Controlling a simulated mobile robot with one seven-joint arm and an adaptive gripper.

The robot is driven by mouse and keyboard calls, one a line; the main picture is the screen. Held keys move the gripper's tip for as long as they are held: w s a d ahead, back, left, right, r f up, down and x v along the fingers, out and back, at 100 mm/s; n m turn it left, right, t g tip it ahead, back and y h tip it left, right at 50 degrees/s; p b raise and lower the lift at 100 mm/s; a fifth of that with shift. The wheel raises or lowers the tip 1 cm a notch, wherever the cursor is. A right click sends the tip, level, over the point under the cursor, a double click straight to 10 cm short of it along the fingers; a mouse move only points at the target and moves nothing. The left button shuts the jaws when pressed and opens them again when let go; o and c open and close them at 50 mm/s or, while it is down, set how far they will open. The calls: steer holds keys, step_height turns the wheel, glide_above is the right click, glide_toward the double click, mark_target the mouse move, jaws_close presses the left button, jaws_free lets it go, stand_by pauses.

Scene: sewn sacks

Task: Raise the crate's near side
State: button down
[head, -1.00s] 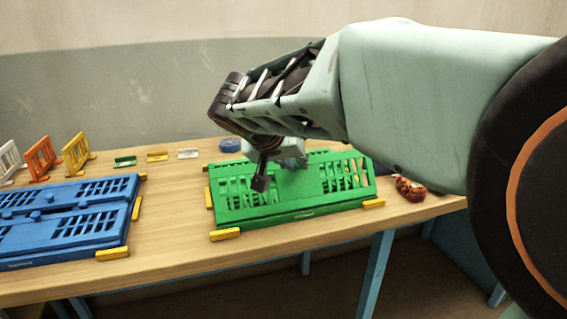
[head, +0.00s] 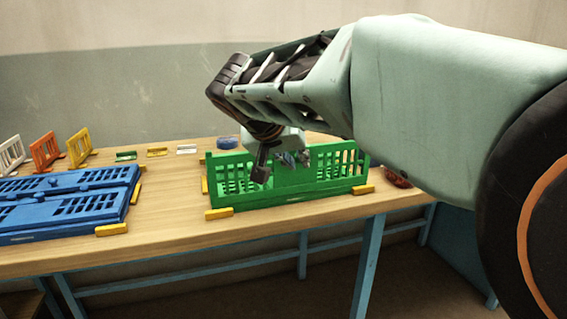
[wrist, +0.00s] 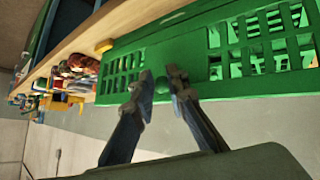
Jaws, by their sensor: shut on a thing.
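The green crate (head: 300,197) lies on the wooden table, right of centre in the head view. Its slotted near side panel (head: 338,168) now stands up steeply from the near edge. My gripper (head: 276,165) is at the middle of this panel, shut on its knob. In the wrist view, the fingertips of my gripper (wrist: 161,84) close on either side of the small green knob (wrist: 162,87), with slotted openings to the left and right. My arm and fingers hide part of the panel, and the crate's inside is mostly hidden.
Yellow blocks (head: 219,213) sit around the crate's corners. A blue folded crate (head: 60,205) lies to the left. A red-brown object (head: 397,179) is close on the right. Orange (head: 44,149) and other small panels stand at the back left. Bare table separates the two crates.

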steer(key=shift+s+d+f, duration=0.2)
steer(key=shift+s+f, duration=0.05)
steer(key=shift+f, duration=0.5)
steer(key=c, duration=2.2)
jaws_free()
step_height(320, 180, up, 10)
steer(key=shift+w+r, duration=0.1)
steer(key=shift+r, duration=0.1)
